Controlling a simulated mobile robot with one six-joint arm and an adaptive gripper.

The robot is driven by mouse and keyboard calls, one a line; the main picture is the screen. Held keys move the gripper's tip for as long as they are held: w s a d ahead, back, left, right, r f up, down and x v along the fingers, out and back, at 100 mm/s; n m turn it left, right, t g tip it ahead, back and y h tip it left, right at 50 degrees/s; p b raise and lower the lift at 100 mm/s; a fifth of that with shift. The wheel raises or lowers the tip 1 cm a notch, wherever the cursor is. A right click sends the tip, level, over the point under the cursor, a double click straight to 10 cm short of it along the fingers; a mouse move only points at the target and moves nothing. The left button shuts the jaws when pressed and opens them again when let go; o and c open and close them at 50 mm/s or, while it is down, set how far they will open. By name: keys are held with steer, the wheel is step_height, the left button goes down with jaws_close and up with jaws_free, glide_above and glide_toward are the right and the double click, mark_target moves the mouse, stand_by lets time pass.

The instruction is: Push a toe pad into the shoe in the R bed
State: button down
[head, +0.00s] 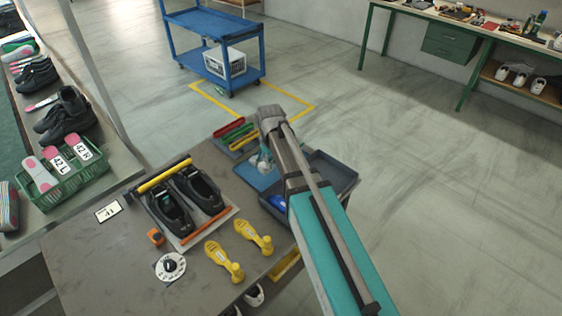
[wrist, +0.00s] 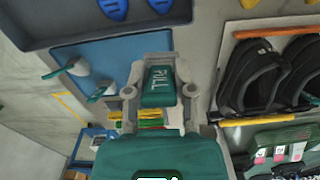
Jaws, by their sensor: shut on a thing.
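Two black shoes stand side by side in a bed fixture, a left one (head: 169,212) and a right one (head: 203,188); no R mark is readable. A small teal spot shows inside the left shoe. In the wrist view both shoes (wrist: 252,82) (wrist: 301,72) are at the right, apart from my gripper (wrist: 158,92). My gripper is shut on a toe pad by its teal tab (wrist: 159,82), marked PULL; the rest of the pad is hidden. Two white pieces with teal tabs, likely toe pads (wrist: 66,70) (wrist: 98,93), lie on a blue mat (wrist: 90,55).
A yellow bar (head: 163,175) and an orange bar (head: 207,226) edge the shoe fixture. Two yellow shoe-shaped tools (head: 224,262) (head: 254,237) and a white dial (head: 171,266) lie in front. A grey tray (head: 332,172) stands right of the blue mat. A green crate (head: 78,178) is at the left.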

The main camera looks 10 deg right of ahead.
steer(key=a, duration=2.3)
steer(key=shift+s+a+r+n+p, duration=0.3)
steer(key=shift+r+n+p, duration=0.05)
steer(key=shift+r+n, duration=0.05)
steer(key=shift+f, duration=0.2)
steer(key=shift+f+b, duration=3.75)
steer(key=shift+b, duration=0.2)
steer(key=shift+w+a+f+b, duration=0.35)
steer(key=shift+w+f+b, duration=0.15)
steer(key=shift+f+b, duration=0.1)
steer(key=shift+w+a+f+b, duration=0.3)
steer(key=shift+w+f+b, duration=0.2)
steer(key=shift+f+b, duration=0.05)
steer(key=shift+w+a+f, duration=0.1)
steer(key=shift+w+a, duration=0.45)
steer(key=shift+w, duration=0.2)
steer(key=shift+w+a+f, duration=0.1)
steer(key=shift+w+a, duration=0.45)
steer(key=shift+w, duration=0.2)
steer(key=shift+c, duration=1.9)
jaws_free()
